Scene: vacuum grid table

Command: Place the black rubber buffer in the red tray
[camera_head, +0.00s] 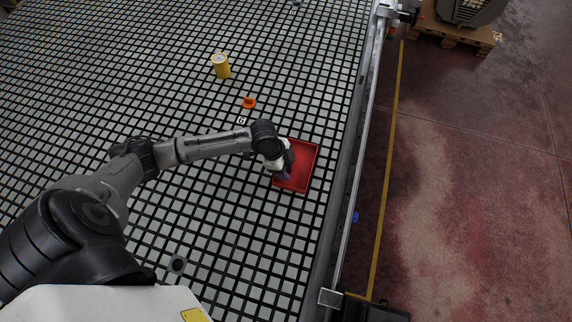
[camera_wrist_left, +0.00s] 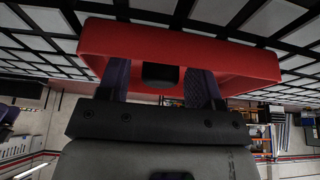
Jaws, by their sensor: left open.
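The red tray (camera_head: 306,158) lies on the grid table near its right edge. In the left wrist view the tray (camera_wrist_left: 245,62) fills the upper middle. My left gripper (camera_head: 284,174) is over the tray's left part, and it also shows in the left wrist view (camera_wrist_left: 160,84) with its fingers spread. A small black block, apparently the black rubber buffer (camera_wrist_left: 160,74), shows between the fingers against the red tray, with red visible on both sides of it. Whether it touches the tray floor I cannot tell. My arm and gripper hide it in the head view. My right gripper does not show.
An orange ring-like part (camera_head: 249,102) and a yellow cylinder (camera_head: 220,65) stand farther back on the table. A metal rail (camera_head: 360,150) runs along the table's right edge. The grid around the tray is mostly clear.

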